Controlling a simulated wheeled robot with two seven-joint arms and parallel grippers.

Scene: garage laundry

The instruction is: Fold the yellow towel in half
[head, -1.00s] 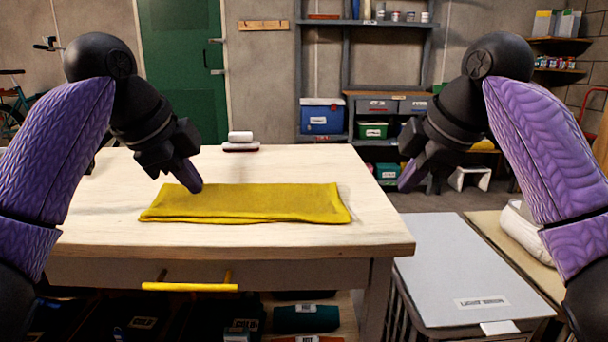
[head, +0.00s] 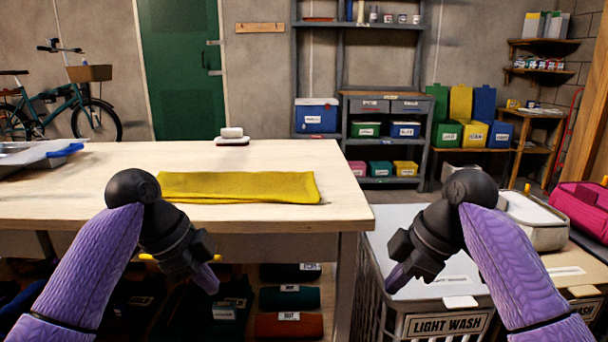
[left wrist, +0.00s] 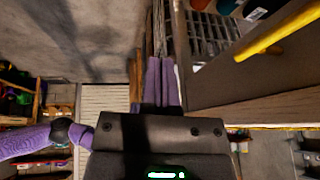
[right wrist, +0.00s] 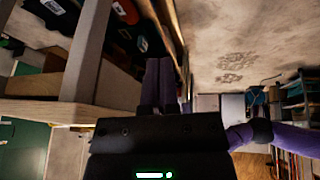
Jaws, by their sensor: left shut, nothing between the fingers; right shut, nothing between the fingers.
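The yellow towel (head: 240,187) lies flat on the wooden table as a long, narrow folded strip, with its left end partly hidden behind my left arm. My left gripper (head: 212,284) is shut and empty, in front of the table edge and below the tabletop. It also shows shut in the left wrist view (left wrist: 161,82). My right gripper (head: 392,284) is shut and empty, right of the table and in front of the light wash hamper. It also shows shut in the right wrist view (right wrist: 160,84). Neither gripper touches the towel.
The wooden table (head: 345,206) has a yellow drawer handle and shelves with rolled items below. The light wash hamper (head: 448,324) stands to the right. Shelving (head: 385,104) is behind.

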